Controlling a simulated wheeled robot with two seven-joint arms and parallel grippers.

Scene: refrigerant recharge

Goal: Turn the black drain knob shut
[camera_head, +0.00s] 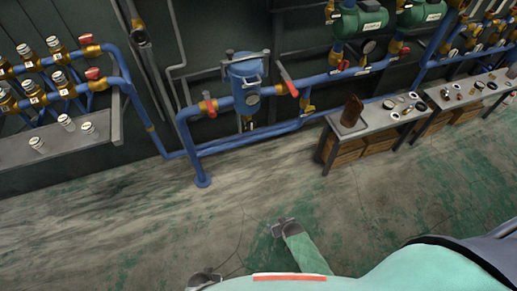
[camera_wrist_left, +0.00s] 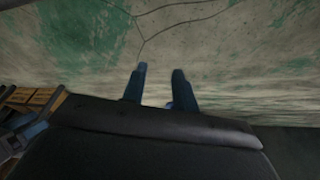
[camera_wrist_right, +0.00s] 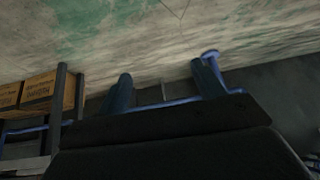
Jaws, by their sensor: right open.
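A blue filter vessel (camera_head: 247,82) stands in the blue pipework against the dark wall. A small dark fitting with a brassy part (camera_head: 248,124) hangs under it; it is too small to tell whether it is the black drain knob. My right gripper (camera_head: 281,226) is over the floor in front of the pipes, well apart from the vessel. In the right wrist view its two fingers (camera_wrist_right: 163,77) are spread with nothing between them. My left gripper (camera_head: 205,279) is at the bottom edge. In the left wrist view its fingers (camera_wrist_left: 160,74) are apart and empty.
Red-handled valves (camera_head: 209,104) flank the vessel. A bench (camera_head: 378,120) with a brown object and small parts stands to the right, wooden crates (camera_head: 347,152) under it. A grey shelf (camera_head: 60,142) with several white-capped pieces is at left. The floor between is clear.

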